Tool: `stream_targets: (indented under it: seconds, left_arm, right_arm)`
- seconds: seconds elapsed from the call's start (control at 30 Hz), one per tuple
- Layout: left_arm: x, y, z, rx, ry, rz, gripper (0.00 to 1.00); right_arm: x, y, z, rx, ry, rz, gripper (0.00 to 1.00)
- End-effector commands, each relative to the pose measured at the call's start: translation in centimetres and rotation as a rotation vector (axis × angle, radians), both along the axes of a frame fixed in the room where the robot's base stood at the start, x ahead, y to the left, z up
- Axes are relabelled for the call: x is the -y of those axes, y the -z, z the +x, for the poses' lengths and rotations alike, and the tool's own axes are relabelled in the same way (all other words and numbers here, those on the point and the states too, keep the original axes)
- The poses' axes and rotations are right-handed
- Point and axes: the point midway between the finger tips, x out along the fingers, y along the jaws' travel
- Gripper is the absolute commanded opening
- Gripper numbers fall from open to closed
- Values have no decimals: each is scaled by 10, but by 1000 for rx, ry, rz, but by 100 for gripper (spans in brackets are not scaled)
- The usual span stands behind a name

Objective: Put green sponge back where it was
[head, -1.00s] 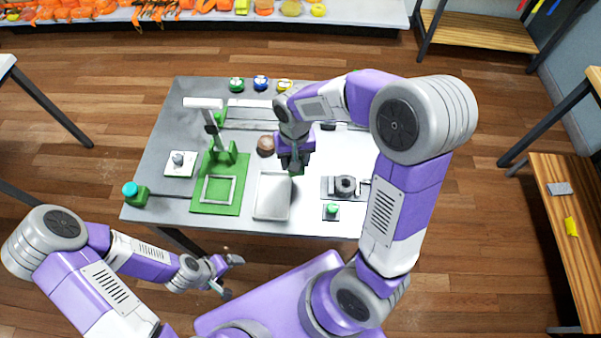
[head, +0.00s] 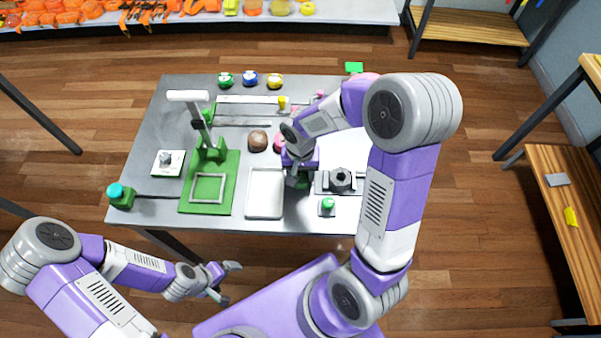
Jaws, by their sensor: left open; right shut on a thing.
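My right gripper (head: 299,172) is shut on a small green thing (head: 301,184), which looks like the green sponge. The sponge is mostly hidden by the fingers. The gripper points down over the table, just right of the shallow white tray (head: 250,193) and left of a dark grey device with a round part (head: 341,180). I cannot tell whether the sponge touches the table. My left gripper (head: 222,281) is open and empty, in front of the table and over the floor.
A green stand with a post (head: 226,199) is left of the tray. A brown round thing (head: 257,141) lies behind the tray. A green button (head: 328,204) is at front right. Green, blue and yellow round things (head: 250,79) line the back. A flat green piece (head: 354,68) shows at the far edge.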

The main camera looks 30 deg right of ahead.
Motion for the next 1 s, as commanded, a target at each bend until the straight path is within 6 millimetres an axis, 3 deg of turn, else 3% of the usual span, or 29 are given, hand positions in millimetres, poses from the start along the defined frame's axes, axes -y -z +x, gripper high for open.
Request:
stream_targets:
  seconds: [0.33, 0.37, 0.43, 0.8, 1.0]
  left_arm:
    - [0, 4, 0, 0, 0, 0, 92]
    - [0, 4, 0, 0, 0, 0, 92]
    - [0, 3, 0, 0, 0, 0, 92]
    - [0, -2, 0, 0, 0, 0, 92]
    - [0, -12, 0, 0, 0, 0, 92]
  right_arm:
    - [0, 4, 0, 1, 0, 0, 26]
    - [0, 4, 0, 1, 0, 0, 53]
    - [0, 3, 0, 1, 0, 0, 61]
    - [0, -3, 0, 1, 0, 0, 61]
    - [0, -40, 2, 8, 2, 1, 61]
